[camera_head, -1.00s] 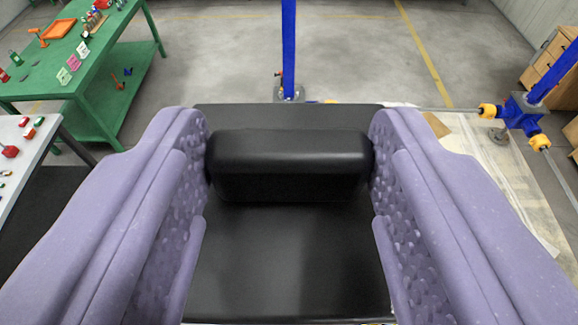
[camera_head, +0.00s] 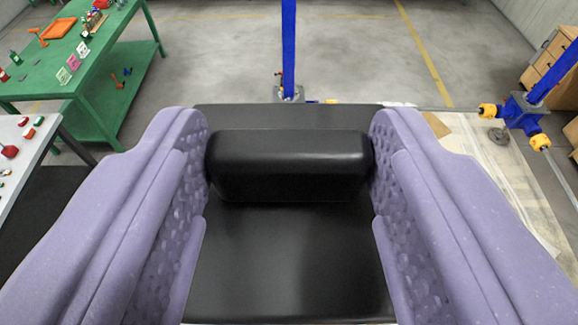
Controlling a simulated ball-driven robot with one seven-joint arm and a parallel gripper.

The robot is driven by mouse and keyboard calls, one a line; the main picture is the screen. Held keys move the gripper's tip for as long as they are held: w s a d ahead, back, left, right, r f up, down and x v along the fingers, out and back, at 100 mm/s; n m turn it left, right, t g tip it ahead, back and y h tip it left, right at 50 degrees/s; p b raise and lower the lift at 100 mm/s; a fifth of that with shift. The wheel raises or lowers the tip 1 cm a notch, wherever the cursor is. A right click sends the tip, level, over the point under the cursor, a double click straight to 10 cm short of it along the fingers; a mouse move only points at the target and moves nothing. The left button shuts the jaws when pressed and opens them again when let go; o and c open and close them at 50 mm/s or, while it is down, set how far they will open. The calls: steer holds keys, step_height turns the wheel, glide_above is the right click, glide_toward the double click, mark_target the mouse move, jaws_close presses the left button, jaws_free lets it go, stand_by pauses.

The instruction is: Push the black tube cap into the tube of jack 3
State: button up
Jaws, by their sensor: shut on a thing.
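The black tube cap (camera_head: 288,165) fills the space between the two purple fingers of my gripper (camera_head: 288,168). It shows a raised rounded bar, gripped at both ends, on a wide flat black plate. My gripper is shut on this bar. The cap hides what lies directly beneath and beyond it, so I cannot see a tube opening. A blue jack column (camera_head: 289,50) stands upright on the floor beyond the cap. Another blue jack (camera_head: 522,112) with yellow fittings stands at the right. I cannot read which one is jack 3.
A green table (camera_head: 130,62) with an orange tray (camera_head: 59,29) and small items stands at the upper left. A grey table (camera_head: 22,165) is at the left edge. Wooden cabinets (camera_head: 552,70) stand at the right. The grey floor in the far middle is mostly clear.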

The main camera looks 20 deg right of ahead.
mark_target(290, 293)
steer(key=shift+f+b, duration=1.6)
steer(key=shift+f, duration=0.1)
steer(key=o, duration=1.2)
steer(key=b+v, duration=0.1)
steer(key=v, duration=0.7)
